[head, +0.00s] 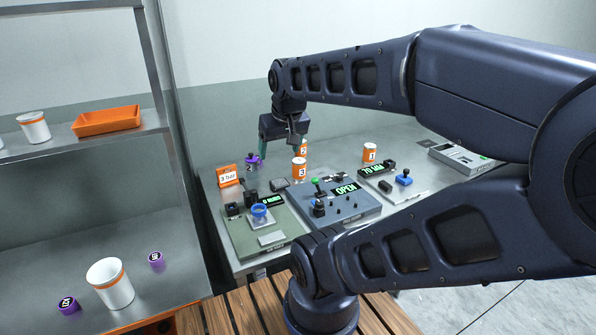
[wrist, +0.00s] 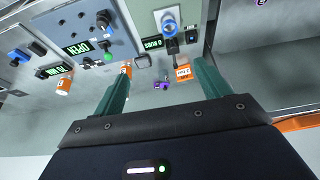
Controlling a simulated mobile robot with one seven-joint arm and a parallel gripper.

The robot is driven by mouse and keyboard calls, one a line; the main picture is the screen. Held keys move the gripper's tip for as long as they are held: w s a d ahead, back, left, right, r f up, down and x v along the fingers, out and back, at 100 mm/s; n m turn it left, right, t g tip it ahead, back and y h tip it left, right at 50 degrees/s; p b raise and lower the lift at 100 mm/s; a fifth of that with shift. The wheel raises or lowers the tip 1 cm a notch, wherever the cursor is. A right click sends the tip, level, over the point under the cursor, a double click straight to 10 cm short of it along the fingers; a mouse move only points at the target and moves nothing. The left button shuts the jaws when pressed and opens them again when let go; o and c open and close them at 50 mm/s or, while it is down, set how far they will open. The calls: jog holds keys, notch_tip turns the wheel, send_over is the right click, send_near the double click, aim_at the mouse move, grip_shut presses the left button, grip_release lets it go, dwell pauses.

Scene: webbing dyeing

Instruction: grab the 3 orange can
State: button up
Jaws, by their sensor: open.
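The orange can marked 3 (head: 299,170) stands upright on the grey bench, behind the panel with the OPEN display. A second orange can marked 2 (head: 304,147) stands just behind it, partly hidden by my gripper and can 3. My gripper (head: 278,148) is open and empty, above and slightly left of these cans. In the wrist view its two fingers (wrist: 162,82) are spread apart. An orange can (wrist: 126,68) shows partly behind the left finger; I cannot tell which number it bears. Another orange can marked 1 (head: 370,153) stands farther right.
A purple piece (head: 252,161) and an orange "3 bar" sign (head: 228,176) stand left of the cans. Control panels with knobs fill the bench front, including the OPEN panel (head: 365,207). A metal shelf at left holds an orange tray (head: 107,120) and white cups.

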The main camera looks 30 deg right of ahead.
jog(key=shift+w, duration=0.1)
jog(key=n+g+h, duration=0.4)
jog(key=n+h, duration=0.9)
jog(key=n, duration=0.5)
send_near(302, 163)
jog(key=shift+w+d+f, duration=0.15)
jog(key=shift+w+f, duration=0.15)
jog(key=shift+w, duration=0.15)
jog(key=shift+w+d+f, duration=0.2)
jog(key=shift+w+f, duration=0.05)
jog(key=shift+w, duration=0.2)
jog(key=shift+w+f, duration=0.35)
jog(key=shift+w, duration=0.15)
jog(key=shift+n, duration=0.3)
jog(key=shift+r+x, duration=0.2)
jog(key=shift+x, duration=5.3)
jog(key=shift+c, duration=0.5)
